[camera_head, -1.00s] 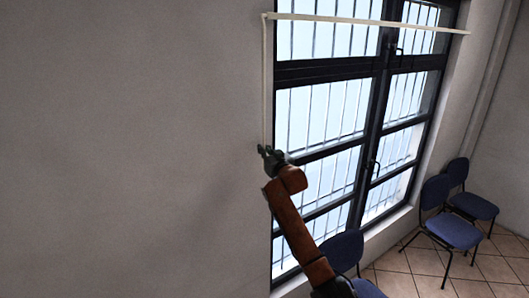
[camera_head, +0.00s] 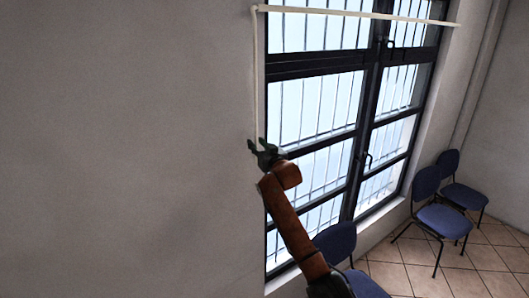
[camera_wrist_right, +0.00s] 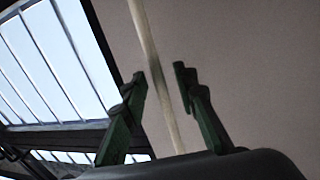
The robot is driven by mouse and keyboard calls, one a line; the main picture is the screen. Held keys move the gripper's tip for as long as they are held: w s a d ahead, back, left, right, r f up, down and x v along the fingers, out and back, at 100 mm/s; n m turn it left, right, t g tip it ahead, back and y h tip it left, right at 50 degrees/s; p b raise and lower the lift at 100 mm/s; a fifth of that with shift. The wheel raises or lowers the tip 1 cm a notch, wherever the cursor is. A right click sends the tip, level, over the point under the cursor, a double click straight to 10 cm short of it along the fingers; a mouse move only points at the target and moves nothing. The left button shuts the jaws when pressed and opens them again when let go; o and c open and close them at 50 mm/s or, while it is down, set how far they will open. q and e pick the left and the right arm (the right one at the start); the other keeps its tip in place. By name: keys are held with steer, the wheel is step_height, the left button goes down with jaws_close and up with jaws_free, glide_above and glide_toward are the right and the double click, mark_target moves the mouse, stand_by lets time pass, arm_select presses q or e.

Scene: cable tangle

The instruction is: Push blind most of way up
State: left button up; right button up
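The blind shows as a pale horizontal rail (camera_head: 360,14) across the top of the window, with no slats or fabric hanging over the panes. A pale thin vertical strip (camera_head: 256,80) hangs from the rail's left end down the window's left edge. My right gripper (camera_head: 256,144) is at the strip's lower visible end, its fingers spread. In the right wrist view, the two green fingers (camera_wrist_right: 160,73) stand apart, and the pale strip (camera_wrist_right: 153,60) runs through the gap between them. I cannot tell whether either finger touches it. My left gripper is not in view.
A dark-framed barred window (camera_head: 318,104) fills the middle. Blue chairs stand below and right of it: one (camera_head: 335,243) close to my right arm, another (camera_head: 440,219) farther right. Plain grey wall (camera_head: 120,150) lies to the left, clear of objects. Tiled floor (camera_head: 400,276) shows at lower right.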

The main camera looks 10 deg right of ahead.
steer(key=v, duration=1.1)
